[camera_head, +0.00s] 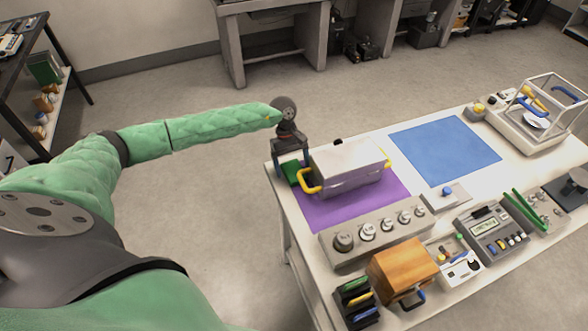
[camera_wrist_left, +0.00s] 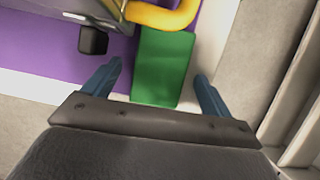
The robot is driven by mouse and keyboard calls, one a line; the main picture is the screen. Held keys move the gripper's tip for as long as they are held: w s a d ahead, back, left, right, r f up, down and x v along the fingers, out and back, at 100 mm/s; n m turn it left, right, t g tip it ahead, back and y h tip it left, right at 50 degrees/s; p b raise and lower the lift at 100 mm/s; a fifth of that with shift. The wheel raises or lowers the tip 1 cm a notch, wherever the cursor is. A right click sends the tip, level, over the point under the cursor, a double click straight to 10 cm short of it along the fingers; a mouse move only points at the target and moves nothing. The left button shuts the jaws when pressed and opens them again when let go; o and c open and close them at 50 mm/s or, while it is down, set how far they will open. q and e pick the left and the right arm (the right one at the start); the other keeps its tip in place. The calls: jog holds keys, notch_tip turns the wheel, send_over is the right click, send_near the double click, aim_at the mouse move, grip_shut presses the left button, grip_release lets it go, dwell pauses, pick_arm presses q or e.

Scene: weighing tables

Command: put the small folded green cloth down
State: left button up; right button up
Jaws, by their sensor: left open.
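The small folded green cloth (camera_head: 291,173) is at the left corner of the purple mat (camera_head: 318,215), close beside the yellow handle (camera_head: 311,184) of a grey lidded box (camera_head: 347,165). My left gripper (camera_head: 290,163) is over the cloth at the table's left edge. In the left wrist view the green cloth (camera_wrist_left: 162,68) shows as a flat rectangle between the two blue fingers of my open left gripper (camera_wrist_left: 157,74). There are gaps between cloth and fingers on both sides. Whether the cloth's underside touches the mat is hidden. My right gripper is not in view.
A blue mat (camera_head: 445,151) lies bare behind the box. A grey weight block (camera_head: 375,234), a wooden box (camera_head: 402,268) and a scale panel (camera_head: 495,233) crowd the front. A glass-cased balance (camera_head: 530,125) stands at the far right.

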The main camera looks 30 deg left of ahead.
pick_arm(q)
jog(key=shift+s+f, duration=0.1)
jog(key=shift+f, duration=0.05)
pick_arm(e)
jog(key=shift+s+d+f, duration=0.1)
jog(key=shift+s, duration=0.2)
pick_arm(q)
jog(key=shift+d, duration=0.1)
jog(key=c, duration=1.2)
jog(key=shift+o, duration=0.2)
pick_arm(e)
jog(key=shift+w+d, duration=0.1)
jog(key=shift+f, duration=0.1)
